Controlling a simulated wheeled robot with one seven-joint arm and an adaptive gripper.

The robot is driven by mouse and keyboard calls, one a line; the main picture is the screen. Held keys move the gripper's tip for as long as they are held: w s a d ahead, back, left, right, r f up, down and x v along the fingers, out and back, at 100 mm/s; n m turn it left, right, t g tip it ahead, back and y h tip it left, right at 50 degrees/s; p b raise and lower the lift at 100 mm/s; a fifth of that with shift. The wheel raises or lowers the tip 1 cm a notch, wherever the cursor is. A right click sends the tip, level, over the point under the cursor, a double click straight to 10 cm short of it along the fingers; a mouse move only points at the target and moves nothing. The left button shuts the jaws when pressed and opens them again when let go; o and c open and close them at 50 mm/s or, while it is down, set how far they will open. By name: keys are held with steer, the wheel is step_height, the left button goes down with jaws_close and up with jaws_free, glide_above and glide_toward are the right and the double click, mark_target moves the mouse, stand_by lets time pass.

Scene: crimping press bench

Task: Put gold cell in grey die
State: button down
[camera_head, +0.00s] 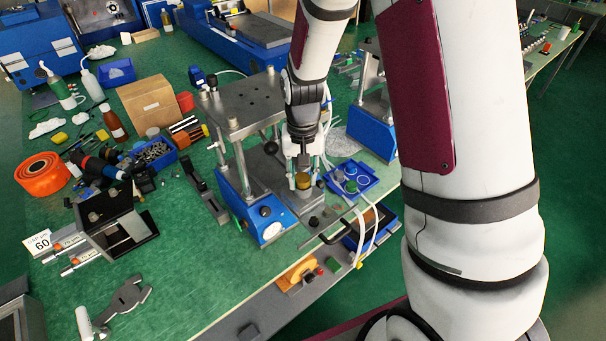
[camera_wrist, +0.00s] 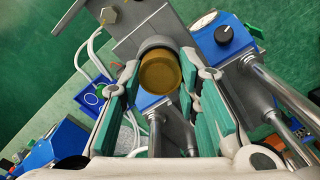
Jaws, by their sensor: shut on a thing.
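The gold cell (camera_head: 302,179) is a short round gold piece at the press, and it shows between the fingers in the wrist view (camera_wrist: 160,74). My gripper (camera_head: 303,166) points down over it, with its green-padded fingers (camera_wrist: 159,82) shut on the cell's sides. The grey die (camera_wrist: 154,42) shows as a round grey rim just beyond the cell, on the press's metal plate. The cell is lined up closely with this rim and hides most of it. I cannot tell how deep the cell sits in the die or whether it rests on it.
The press's steel top plate (camera_head: 240,103) and its posts stand close left of my gripper. A blue base (camera_head: 262,220) with a knob is below. A blue tray (camera_head: 367,181) with round pieces lies to the right. White hoses run nearby. An open black case (camera_head: 118,232) lies left.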

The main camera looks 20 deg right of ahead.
mark_target(303, 177)
steer(key=shift+f, duration=0.25)
steer(key=shift+s+f, duration=0.25)
steer(key=shift+f, duration=0.25)
steer(key=c, duration=1.5)
jaws_free()
steer(key=o, duration=0.3)
steer(key=shift+w+f, duration=0.1)
steer(key=shift+w, duration=0.05)
steer(key=shift+r, duration=0.25)
step_height(303, 177, up, 12)
steer(key=b, duration=0.2)
steer(key=s+r+n+t, duration=0.4)
steer(key=s+r, duration=1)
steer(key=s, duration=0.4)
steer(key=shift+s+r+t, duration=0.15)
steer(key=shift+t, duration=0.65)
